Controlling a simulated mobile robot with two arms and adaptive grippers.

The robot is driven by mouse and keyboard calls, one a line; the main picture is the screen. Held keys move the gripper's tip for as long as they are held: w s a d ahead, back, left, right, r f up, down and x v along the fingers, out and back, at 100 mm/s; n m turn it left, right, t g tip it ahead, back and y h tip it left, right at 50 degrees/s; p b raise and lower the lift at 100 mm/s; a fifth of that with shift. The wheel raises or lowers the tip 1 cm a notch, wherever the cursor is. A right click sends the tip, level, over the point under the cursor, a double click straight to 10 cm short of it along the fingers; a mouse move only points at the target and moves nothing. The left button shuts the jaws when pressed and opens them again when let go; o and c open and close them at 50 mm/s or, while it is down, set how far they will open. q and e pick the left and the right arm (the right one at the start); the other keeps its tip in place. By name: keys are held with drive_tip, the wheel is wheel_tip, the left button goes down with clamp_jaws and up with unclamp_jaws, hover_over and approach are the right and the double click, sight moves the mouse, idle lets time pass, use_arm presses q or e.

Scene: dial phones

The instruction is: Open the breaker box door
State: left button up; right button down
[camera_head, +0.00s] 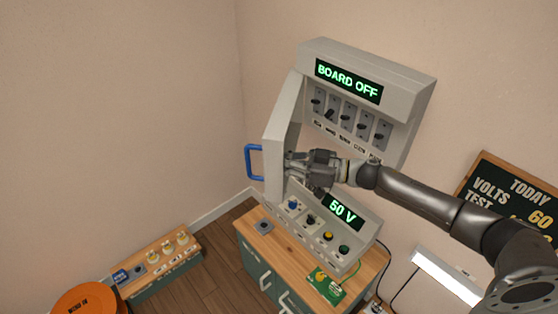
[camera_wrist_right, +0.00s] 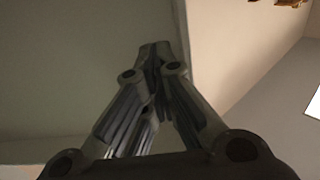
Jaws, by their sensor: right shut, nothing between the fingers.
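The grey breaker box (camera_head: 405,85) hangs on the wall, with a "BOARD OFF" display and a row of switches exposed. Its door (camera_head: 280,122) stands swung out to the left, with a blue handle (camera_head: 252,163) on its outer side. My right gripper (camera_head: 289,160) is shut and empty, at the inner side of the door near its lower part. In the right wrist view, the shut fingertips (camera_wrist_right: 156,48) point at a large grey surface (camera_wrist_right: 80,60), seemingly the door; I cannot tell whether they touch. My left gripper is not in view.
Below is a wooden-topped cabinet (camera_head: 257,240) carrying a sloped "50 V" console (camera_head: 335,241) with knobs, and a green card (camera_head: 325,287). A low bench (camera_head: 160,262), an orange round-topped object (camera_head: 85,302) and a blackboard (camera_head: 512,205) are nearby.

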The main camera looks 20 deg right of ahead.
sight(248, 153)
drive_tip(key=shift+a, duration=0.1)
drive_tip(key=shift+w+a+r+t+p, duration=0.15)
drive_tip(key=shift+w+a+t+p, duration=0.15)
drive_tip(key=shift+p, duration=0.05)
drive_tip(key=w+a+m+t+h+p, duration=0.1)
drive_tip(key=w+a, duration=0.1)
drive_tip(key=w+a+m+t+h+p, duration=0.1)
drive_tip(key=w+a+p, duration=0.1)
drive_tip(key=w+a, duration=0.1)
drive_tip(key=shift+a+m+t, duration=0.2)
drive_tip(key=shift+m+t, duration=0.1)
drive_tip(key=w+a+m+t+h, duration=0.1)
drive_tip(key=w+a+h, duration=0.1)
drive_tip(key=w+a, duration=0.2)
drive_tip(key=w, duration=0.2)
drive_tip(key=shift+w+a+f+b, duration=0.2)
drive_tip(key=shift+w+a+b, duration=0.1)
drive_tip(key=shift+b, duration=0.1)
drive_tip(key=shift+s+d, duration=0.1)
